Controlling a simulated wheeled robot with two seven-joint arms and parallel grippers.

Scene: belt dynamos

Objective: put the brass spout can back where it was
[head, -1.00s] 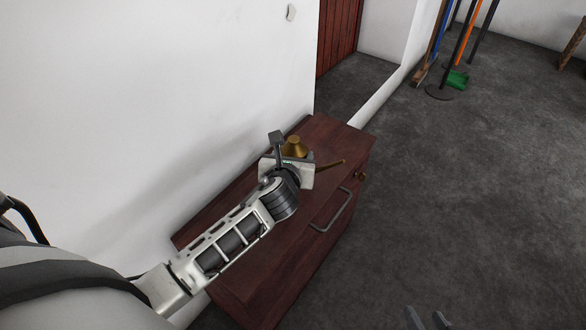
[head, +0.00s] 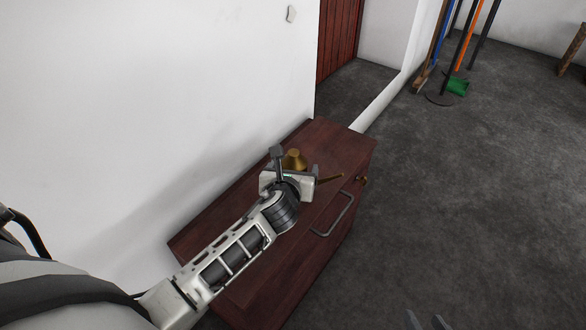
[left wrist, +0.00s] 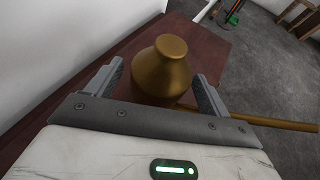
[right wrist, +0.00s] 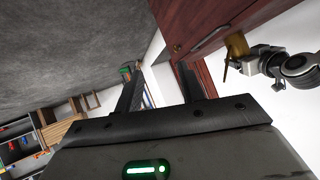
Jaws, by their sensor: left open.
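The brass spout can (head: 295,159) is upright over the dark red wooden cabinet (head: 225,225), near its far end, and appears to stand on its top. Its thin spout (head: 332,179) points right, toward the cabinet's front edge. My left gripper (head: 297,165) is open, with one finger on each side of the can. In the left wrist view the can (left wrist: 160,70) sits between the spread fingers, with gaps showing beside its upper part; its base is partly hidden. My right gripper (right wrist: 160,75) is open and empty, away from the can; its fingertips show at the head view's bottom edge.
A white wall (head: 150,90) runs along the cabinet's back. The cabinet front has a grey handle (head: 333,214) and a small brass knob (head: 361,181). Brooms and a green dustpan (head: 458,87) stand at the back. The grey floor (head: 480,200) on the right is clear.

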